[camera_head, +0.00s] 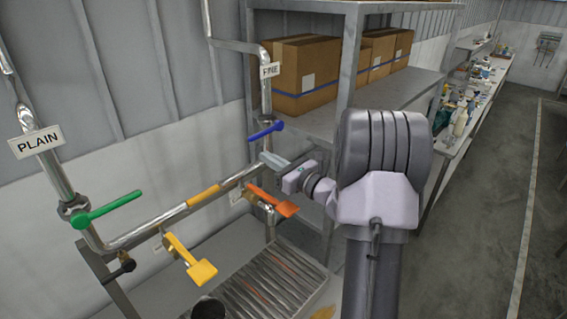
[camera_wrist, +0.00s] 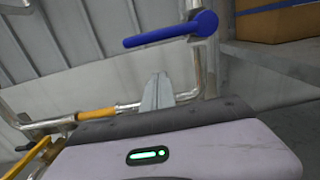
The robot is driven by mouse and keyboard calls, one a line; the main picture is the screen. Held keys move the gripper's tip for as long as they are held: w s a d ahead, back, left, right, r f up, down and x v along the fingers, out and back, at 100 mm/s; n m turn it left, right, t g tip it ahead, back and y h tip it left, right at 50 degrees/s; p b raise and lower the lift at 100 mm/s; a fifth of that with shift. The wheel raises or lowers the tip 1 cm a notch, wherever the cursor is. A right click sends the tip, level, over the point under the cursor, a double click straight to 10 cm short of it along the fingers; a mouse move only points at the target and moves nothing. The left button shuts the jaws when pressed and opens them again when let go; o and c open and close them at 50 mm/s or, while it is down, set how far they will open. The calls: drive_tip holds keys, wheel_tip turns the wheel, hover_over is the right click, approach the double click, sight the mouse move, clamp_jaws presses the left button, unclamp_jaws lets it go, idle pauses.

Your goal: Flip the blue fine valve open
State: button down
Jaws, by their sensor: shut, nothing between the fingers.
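My gripper (camera_head: 268,157) is shut and empty, just below the blue handle in the head view. In the wrist view its closed fingertips (camera_wrist: 156,78) point up toward the handle, with a visible gap between them. I cannot tell the exact depth between fingers and handle.
A green handle (camera_head: 108,208) is on the PLAIN pipe at left. An orange handle (camera_head: 273,201) and a yellow handle (camera_head: 190,260) are lower down. A shelf (camera_head: 300,118) with cardboard boxes (camera_head: 300,75) stands behind at right. A slatted tray (camera_head: 262,285) lies below.

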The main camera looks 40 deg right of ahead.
sight(266, 134)
drive_tip(key=r, duration=0.2)
drive_tip(key=r+p, duration=0.1)
drive_tip(key=shift+w+r, duration=0.2)
drive_tip(key=shift+r, duration=0.2)
drive_tip(key=shift+r, duration=0.1)
wheel_tip(266, 134, up, 3)
drive_tip(key=m+p, duration=0.2)
drive_tip(key=p, duration=0.1)
drive_tip(key=m+p, duration=0.2)
drive_tip(key=p, duration=0.1)
drive_tip(key=shift+a+r, duration=0.15)
drive_tip(key=shift+r, duration=0.05)
drive_tip(key=d+r+m+p, duration=0.4)
drive_tip(key=d+r+p, duration=0.1)
drive_tip(key=r, duration=0.1)
drive_tip(key=shift+w+d+r+h+p, duration=0.25)
drive_tip(key=shift+w+d+h+p, duration=0.05)
drive_tip(key=shift+w+d+p, duration=0.1)
idle(0.3)
drive_tip(key=shift+r, duration=0.1)
idle(0.5)
